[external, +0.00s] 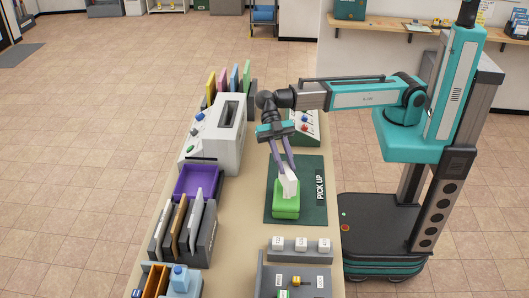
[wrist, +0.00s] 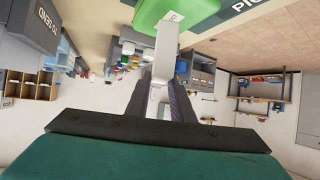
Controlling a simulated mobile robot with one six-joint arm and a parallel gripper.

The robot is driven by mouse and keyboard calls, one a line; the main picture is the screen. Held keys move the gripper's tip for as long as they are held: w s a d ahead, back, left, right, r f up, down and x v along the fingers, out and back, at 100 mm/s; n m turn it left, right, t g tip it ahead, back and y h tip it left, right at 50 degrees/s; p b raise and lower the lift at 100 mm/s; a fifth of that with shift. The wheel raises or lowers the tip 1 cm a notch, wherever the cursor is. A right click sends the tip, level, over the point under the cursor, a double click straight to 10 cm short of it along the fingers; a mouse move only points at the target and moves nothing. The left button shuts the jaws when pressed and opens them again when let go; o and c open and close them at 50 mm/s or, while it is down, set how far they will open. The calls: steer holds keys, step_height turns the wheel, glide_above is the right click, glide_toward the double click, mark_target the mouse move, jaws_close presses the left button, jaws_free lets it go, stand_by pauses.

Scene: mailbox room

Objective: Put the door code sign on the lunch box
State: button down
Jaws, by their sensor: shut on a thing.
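A white upright piece, which looks like the door code sign (external: 289,184), is held between the fingers of my gripper (external: 284,165). The green box, which looks like the lunch box (external: 286,208), sits on the dark green PICK UP mat (external: 311,168). The sign's lower end is at the top of the box; I cannot tell whether it touches. In the wrist view, the sign (wrist: 166,48) runs from between the gripper fingers (wrist: 166,92) to the green lunch box (wrist: 178,11) at the top edge. The writing on the sign cannot be read.
A grey machine (external: 217,138) and a purple tray (external: 198,182) stand left of the mat. An upright file rack (external: 203,247) is at front left. A small block stand (external: 300,257) and a grey tray (external: 263,284) are in front. A red-and-blue-knobbed panel (external: 305,124) stands behind the mat.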

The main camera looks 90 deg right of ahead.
steer(key=shift+f+p, duration=0.35)
steer(key=shift+f, duration=0.75)
steer(key=shift+f, duration=0.2)
steer(key=c, duration=1.5)
jaws_free()
steer(key=shift+c, duration=0.2)
steer(key=shift+r, duration=0.2)
steer(key=shift+w+d+r, duration=0.2)
steer(key=shift+w+d, duration=0.05)
steer(key=shift+d, duration=0.2)
steer(key=b+v, duration=0.3)
steer(key=v, duration=0.8)
steer(key=shift+b, duration=0.3)
steer(key=shift+a, duration=0.1)
steer(key=p+x, duration=0.3)
steer(key=x, duration=0.6)
steer(key=shift+s+a+f, duration=0.15)
steer(key=shift+s+a, duration=0.15)
steer(key=shift+p+x, duration=0.3)
steer(key=shift+x, duration=0.7)
